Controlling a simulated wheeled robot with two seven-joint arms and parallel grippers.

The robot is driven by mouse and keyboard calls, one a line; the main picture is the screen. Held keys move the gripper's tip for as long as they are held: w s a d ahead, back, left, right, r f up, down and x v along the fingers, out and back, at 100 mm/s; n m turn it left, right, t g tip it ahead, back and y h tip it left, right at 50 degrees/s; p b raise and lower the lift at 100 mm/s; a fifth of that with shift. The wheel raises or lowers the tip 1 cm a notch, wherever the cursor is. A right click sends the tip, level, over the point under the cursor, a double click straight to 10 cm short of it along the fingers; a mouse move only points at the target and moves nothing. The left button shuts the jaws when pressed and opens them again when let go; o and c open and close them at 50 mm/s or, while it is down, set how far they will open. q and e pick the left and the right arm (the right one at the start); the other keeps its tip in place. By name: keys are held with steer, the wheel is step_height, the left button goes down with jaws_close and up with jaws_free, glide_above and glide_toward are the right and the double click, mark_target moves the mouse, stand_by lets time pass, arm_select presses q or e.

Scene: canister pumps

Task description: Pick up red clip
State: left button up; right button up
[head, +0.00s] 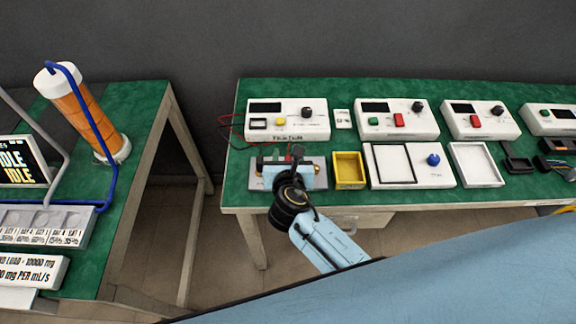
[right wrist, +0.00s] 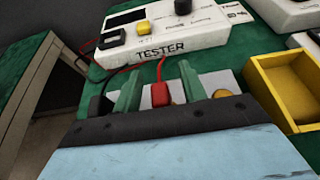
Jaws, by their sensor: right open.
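The red clip (right wrist: 160,98) shows in the right wrist view, with a red wire running up from it towards the tester (right wrist: 165,35). My right gripper (right wrist: 160,82) is open, with one green finger on each side of the clip. I cannot tell whether either finger touches it. In the head view my right gripper (head: 294,160) is over the grey fixture (head: 316,182) in front of the tester (head: 288,118), and it hides the clip there. My left gripper is not in view.
A black clip (right wrist: 99,106) lies left of the fingers. A yellow bin (head: 349,170) stands close to the right, with a white panel with a blue knob (head: 433,160) beyond it. A gap separates this green bench from the left table (head: 140,150).

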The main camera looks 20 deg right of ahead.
steer(key=shift+c, duration=0.4)
jaws_close()
steer(key=shift+r, duration=0.1)
